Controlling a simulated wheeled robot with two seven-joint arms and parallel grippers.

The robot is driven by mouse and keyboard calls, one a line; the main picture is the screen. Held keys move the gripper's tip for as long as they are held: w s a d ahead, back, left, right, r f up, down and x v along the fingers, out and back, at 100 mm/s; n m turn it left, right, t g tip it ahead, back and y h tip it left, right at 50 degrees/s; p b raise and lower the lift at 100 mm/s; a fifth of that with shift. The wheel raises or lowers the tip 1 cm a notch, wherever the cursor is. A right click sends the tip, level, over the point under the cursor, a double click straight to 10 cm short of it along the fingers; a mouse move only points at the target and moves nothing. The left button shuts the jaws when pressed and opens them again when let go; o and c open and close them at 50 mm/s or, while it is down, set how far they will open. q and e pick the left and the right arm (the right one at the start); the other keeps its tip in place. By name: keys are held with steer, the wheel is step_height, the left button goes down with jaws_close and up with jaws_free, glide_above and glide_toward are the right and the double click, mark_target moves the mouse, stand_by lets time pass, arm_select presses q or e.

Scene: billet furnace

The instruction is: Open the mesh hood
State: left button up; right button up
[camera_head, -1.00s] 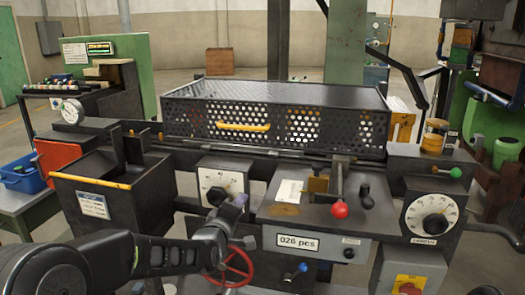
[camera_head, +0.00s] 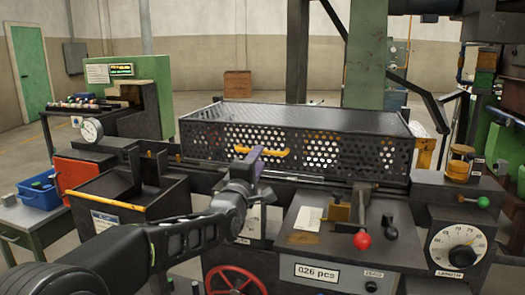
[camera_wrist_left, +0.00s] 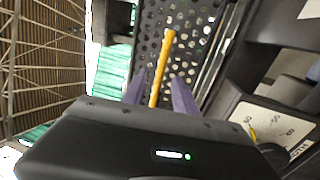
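The mesh hood (camera_head: 330,152) is a dark perforated box lying shut on top of the machine. It also shows in the left wrist view (camera_wrist_left: 185,22). Its yellow bar handle (camera_head: 280,153) is on the front face and also shows in the left wrist view (camera_wrist_left: 161,60). My left gripper (camera_head: 255,157) is at the left part of the handle, with purple fingers. In the left wrist view its fingers (camera_wrist_left: 158,80) stand apart on either side of the handle, with gaps showing. My right gripper is in neither view.
A red-knobbed lever (camera_head: 362,240) and a black-knobbed lever (camera_head: 391,232) stand in front of the hood on the right. A dial (camera_head: 458,246) is at the front right. A dark bin (camera_head: 125,205) is at the left. A green post (camera_head: 368,60) rises behind the hood.

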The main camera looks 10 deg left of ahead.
arm_select(q)
steer(key=shift+p+x, duration=0.45)
steer(key=shift+x, duration=1.9)
steer(key=shift+c, duration=0.2)
jaws_close()
steer(key=shift+f, duration=0.1)
